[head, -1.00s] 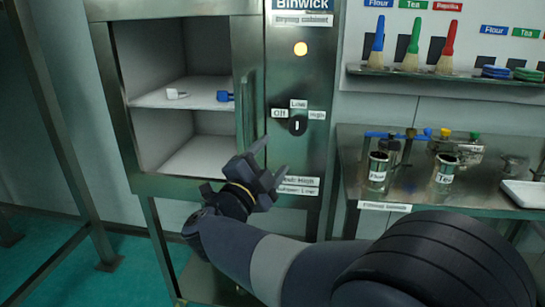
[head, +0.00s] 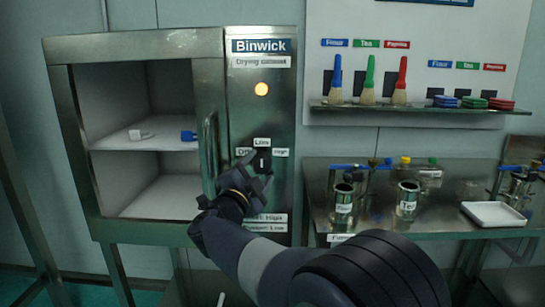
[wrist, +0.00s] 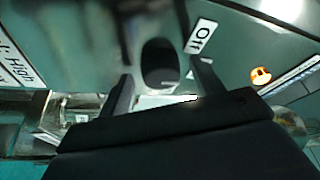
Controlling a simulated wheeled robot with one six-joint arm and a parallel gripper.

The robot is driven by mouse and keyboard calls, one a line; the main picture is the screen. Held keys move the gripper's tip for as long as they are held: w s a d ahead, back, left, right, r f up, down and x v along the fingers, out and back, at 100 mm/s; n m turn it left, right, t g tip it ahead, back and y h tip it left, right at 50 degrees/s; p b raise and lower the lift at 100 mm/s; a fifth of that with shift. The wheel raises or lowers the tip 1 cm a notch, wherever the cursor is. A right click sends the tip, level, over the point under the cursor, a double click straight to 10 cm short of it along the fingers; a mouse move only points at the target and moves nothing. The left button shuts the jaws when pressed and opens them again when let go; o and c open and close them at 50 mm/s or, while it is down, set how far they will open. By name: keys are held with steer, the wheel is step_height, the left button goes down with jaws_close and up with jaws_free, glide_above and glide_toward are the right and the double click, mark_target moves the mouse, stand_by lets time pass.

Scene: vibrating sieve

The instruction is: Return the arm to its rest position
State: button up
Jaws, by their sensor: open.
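My gripper (head: 254,172) is in front of the drying cabinet's control panel, just below the dark rotary knob (head: 262,161). Its fingers are apart with nothing between them. In the wrist view the knob (wrist: 160,62) shows beyond the two fingers, with the "Off" label (wrist: 201,36) to its right. I cannot tell whether a finger touches the panel. My arm reaches up from the bottom of the head view.
An amber lamp (head: 261,89) is lit. A steel table (head: 385,222) with containers stands right; brushes (head: 370,82) stand above it.

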steer(key=shift+s, duration=0.1)
stand_by(0.3)
steer(key=shift+s+a, duration=0.15)
steer(key=shift+s, duration=0.05)
steer(key=v, duration=1)
steer(key=x, duration=1)
steer(key=shift+w+d, duration=0.2)
steer(key=shift+w, duration=0.1)
steer(key=shift+f+n, duration=0.1)
steer(key=shift+n, duration=0.3)
steer(key=n+t+y, duration=0.1)
steer(key=n, duration=0.2)
steer(key=n+t+y, duration=0.1)
steer(key=n, duration=0.2)
steer(key=shift+d+p, duration=0.2)
steer(key=shift+p, duration=0.2)
steer(key=n+t+y+p, duration=0.1)
steer(key=n+y+p, duration=0.1)
steer(key=n, duration=0.2)
steer(key=shift+d, duration=0.15)
steer(key=n+y+p, duration=0.2)
steer(key=n+p, duration=0.1)
steer(key=n, duration=0.1)
steer(key=shift+d+n+t+p, duration=0.1)
steer(key=shift+n+t+p, duration=0.2)
steer(key=shift+n+p, duration=0.1)
steer(key=b+v, duration=0.2)
steer(key=v, duration=0.9)
